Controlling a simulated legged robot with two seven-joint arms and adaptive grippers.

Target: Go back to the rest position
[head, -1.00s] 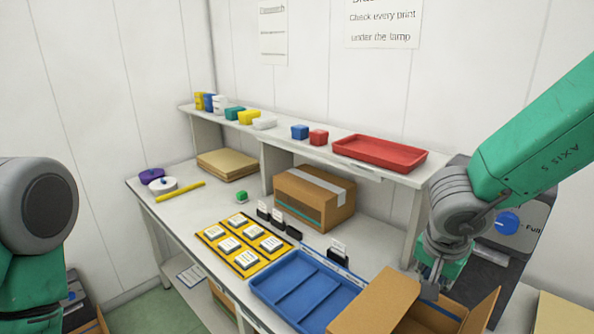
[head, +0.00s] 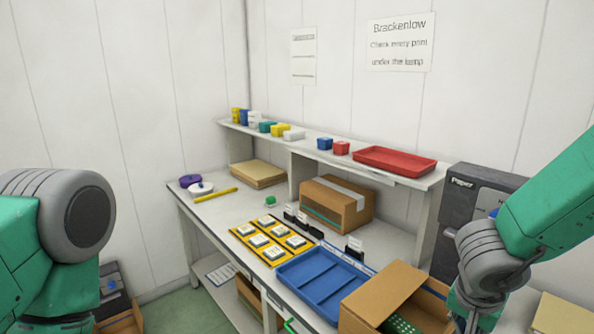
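My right arm comes in from the right, and its gripper (head: 466,318) is at the bottom edge, in front of the open cardboard box (head: 375,290). Its fingers are small and partly cut off, so I cannot tell whether they are open or shut. Nothing is visibly held in it. My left arm shows only as a green and grey link at the left edge; its gripper is out of view.
The workbench holds a blue compartment tray (head: 318,268), a yellow board (head: 242,232) with several white-topped pieces, and a closed carton (head: 336,204). A shelf above bears a red tray (head: 394,159) and small tubs. A dark printer (head: 466,205) stands right.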

